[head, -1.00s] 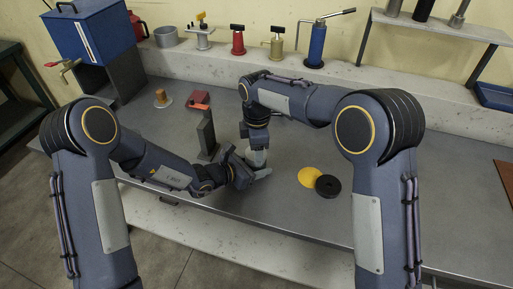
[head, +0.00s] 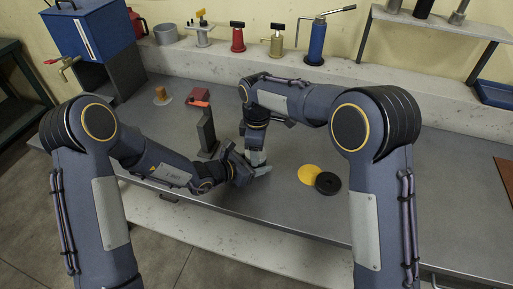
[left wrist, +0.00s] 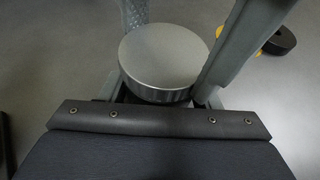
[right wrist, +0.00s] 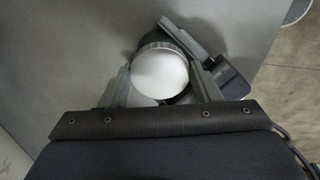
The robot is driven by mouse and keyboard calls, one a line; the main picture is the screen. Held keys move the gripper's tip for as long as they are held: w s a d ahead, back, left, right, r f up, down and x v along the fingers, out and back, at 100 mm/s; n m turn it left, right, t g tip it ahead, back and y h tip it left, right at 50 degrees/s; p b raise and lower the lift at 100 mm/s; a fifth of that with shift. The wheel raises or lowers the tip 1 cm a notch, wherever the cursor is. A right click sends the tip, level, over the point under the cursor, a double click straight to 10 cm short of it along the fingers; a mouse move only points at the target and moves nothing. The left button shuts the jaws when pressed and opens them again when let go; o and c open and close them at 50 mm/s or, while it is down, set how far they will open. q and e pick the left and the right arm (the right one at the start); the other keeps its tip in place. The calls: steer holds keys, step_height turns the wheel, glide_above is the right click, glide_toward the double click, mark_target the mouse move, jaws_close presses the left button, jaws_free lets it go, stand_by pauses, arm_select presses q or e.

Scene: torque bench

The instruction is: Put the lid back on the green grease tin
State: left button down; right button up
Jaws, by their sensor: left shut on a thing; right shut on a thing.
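The lid (right wrist: 160,78), a pale metal disc with a ridged rim, sits between the fingers of my right gripper (right wrist: 163,86), which is shut on it from above. Dark green of the grease tin (right wrist: 148,41) shows just behind the lid. My left gripper (head: 250,171) comes in low from the left and is shut around the tin, whose body is mostly hidden. The lid's grey top (left wrist: 165,55) also shows in the left wrist view. My right gripper (head: 257,160) points down beside the left one. I cannot tell whether the lid is fully seated.
A yellow disc (head: 309,174) and a black ring (head: 328,183) lie to the right of my grippers. A dark upright post (head: 207,132) stands close on the left, with a red block (head: 197,97) behind it.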

steer(key=o, duration=0.9)
steer(key=shift+o, duration=0.2)
steer(key=shift+r, duration=2.3)
steer(key=shift+c, duration=0.5)
steer(key=n, duration=0.3)
steer(key=shift+a+r, duration=0.1)
steer(key=shift+r, duration=0.1)
steer(key=n, duration=0.2)
steer(key=r+n, duration=0.1)
steer(key=n, duration=0.2)
steer(key=shift+a, duration=0.1)
steer(key=n, duration=0.4)
steer(key=shift+r, duration=0.4)
steer(key=n, duration=0.2)
steer(key=r+n, duration=0.1)
steer(key=n, duration=0.1)
